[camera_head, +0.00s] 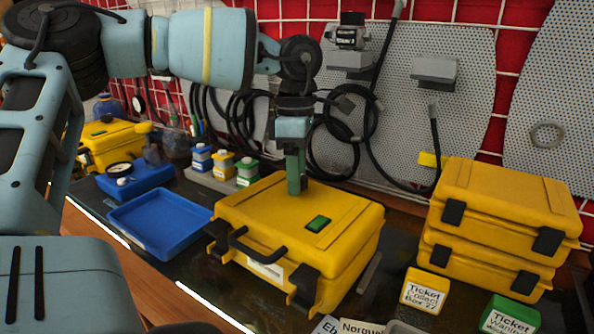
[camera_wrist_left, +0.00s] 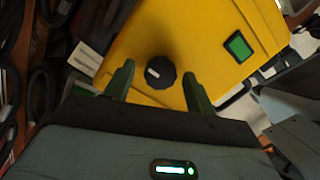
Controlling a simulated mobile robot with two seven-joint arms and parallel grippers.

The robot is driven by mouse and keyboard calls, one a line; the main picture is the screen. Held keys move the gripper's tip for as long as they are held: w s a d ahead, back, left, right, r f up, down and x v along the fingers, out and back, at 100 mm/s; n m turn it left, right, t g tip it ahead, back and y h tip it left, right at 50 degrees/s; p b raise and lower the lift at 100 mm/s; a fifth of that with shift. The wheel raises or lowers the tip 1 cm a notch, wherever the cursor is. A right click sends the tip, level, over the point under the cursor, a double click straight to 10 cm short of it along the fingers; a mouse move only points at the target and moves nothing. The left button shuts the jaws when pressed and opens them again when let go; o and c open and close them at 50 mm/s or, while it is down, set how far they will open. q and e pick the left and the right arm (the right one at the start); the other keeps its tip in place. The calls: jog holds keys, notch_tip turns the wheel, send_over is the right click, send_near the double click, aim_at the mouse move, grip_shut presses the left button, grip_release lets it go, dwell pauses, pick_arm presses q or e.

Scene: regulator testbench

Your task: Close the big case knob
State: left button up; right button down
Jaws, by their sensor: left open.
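The big yellow case (camera_head: 290,215) stands shut on the bench in the middle of the head view. A green rectangle (camera_head: 318,223) is on its lid and also shows in the left wrist view (camera_wrist_left: 238,46). The case knob (camera_wrist_left: 160,72), round and black with a white mark, sits on the lid in the left wrist view. My left gripper (camera_head: 297,190) is over the back of the lid and hides the knob in the head view. In the wrist view its green fingers (camera_wrist_left: 157,78) are open, one on each side of the knob. I cannot tell whether they touch it.
A blue tray (camera_head: 160,222) lies left of the case. Small bottles (camera_head: 222,166) stand behind it. Two stacked yellow cases (camera_head: 505,220) and ticket boxes (camera_head: 425,290) are at the right. Black cables (camera_head: 345,130) hang on the panel behind.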

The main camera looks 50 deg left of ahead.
pick_arm(q)
jog(key=shift+r, duration=0.1)
jog(key=shift+w+a+r, duration=0.1)
jog(key=shift+a+r, duration=0.05)
jog(key=shift+r, duration=1.1)
jog(key=shift+w+a+r, duration=0.1)
jog(key=shift+r, duration=1.2)
jog(key=shift+w+a+r, duration=0.1)
jog(key=shift+a+r, duration=0.05)
jog(key=shift+r, duration=1.1)
